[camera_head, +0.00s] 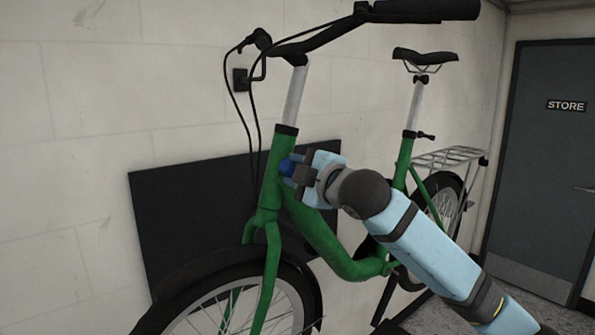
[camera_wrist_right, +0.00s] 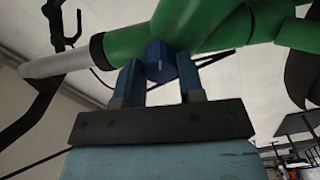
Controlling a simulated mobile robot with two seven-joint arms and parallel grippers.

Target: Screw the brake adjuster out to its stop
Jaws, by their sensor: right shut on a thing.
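The brake adjuster (camera_head: 286,168) is a small blue knob on the green bike frame, near the head tube (camera_head: 274,172). In the right wrist view the blue knob (camera_wrist_right: 159,62) sits between the two fingers, against the underside of the green tube (camera_wrist_right: 205,28). My right gripper (camera_head: 291,170) comes in from the right and is shut on the knob. Its fingers (camera_wrist_right: 160,75) show on either side of the knob in the wrist view. The knob's thread is hidden, so how far it is screwed out cannot be told. My left gripper is not in view.
The handlebar (camera_head: 325,37) with hanging cables (camera_head: 243,110) is above the gripper. The front wheel (camera_head: 235,310) is below. A dark panel (camera_head: 190,215) is on the wall behind. The saddle (camera_head: 425,56), rear rack (camera_head: 450,158) and STORE door (camera_head: 545,150) are to the right.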

